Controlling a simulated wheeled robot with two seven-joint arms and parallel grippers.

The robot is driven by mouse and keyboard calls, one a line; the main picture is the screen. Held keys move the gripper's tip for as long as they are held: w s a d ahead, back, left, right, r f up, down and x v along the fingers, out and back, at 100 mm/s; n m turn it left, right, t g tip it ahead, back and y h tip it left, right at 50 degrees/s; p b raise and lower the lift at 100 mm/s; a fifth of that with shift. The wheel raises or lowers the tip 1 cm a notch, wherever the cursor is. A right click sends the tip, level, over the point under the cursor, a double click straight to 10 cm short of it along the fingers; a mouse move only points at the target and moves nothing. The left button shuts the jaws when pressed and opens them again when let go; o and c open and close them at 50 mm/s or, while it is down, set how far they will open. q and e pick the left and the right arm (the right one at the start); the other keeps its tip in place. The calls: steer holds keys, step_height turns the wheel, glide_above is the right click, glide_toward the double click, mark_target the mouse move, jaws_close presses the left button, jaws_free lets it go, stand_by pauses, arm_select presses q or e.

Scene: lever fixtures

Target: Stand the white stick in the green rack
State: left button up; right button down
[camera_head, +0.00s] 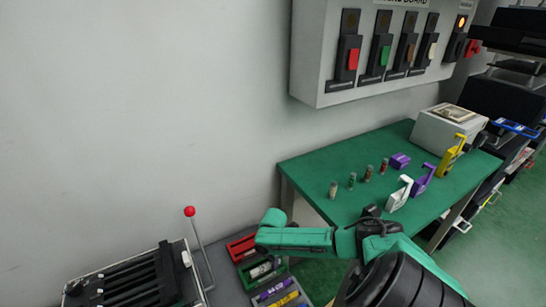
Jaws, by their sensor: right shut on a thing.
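My right arm comes in from the bottom right, with teal links and black joints, and crosses in front of the green table. A small dark part that looks like my right gripper (372,212) shows at the table's near edge; it is shut, but its fingertips and what it holds cannot be made out. A green rack (279,271) lies low in the middle, partly behind my arm, with a pale piece in it. I cannot tell whether that piece is the white stick; no white stick shows clearly elsewhere. My left gripper is not in view.
A red-knobbed lever (190,211) rises at the left. Several small cylinders and a white handle-shaped piece (398,196) stand on the green table (325,168). A lever board hangs above.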

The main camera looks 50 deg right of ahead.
stand_by(0.6)
steer(key=shift+p, duration=0.3)
steer(key=shift+f+b, duration=0.95)
steer(key=shift+f, duration=0.3)
steer(key=c, duration=0.7)
jaws_free()
steer(key=shift+c, duration=0.2)
step_height(320, 180, up, 15)
steer(key=p, duration=0.2)
steer(key=shift+f, duration=0.2)
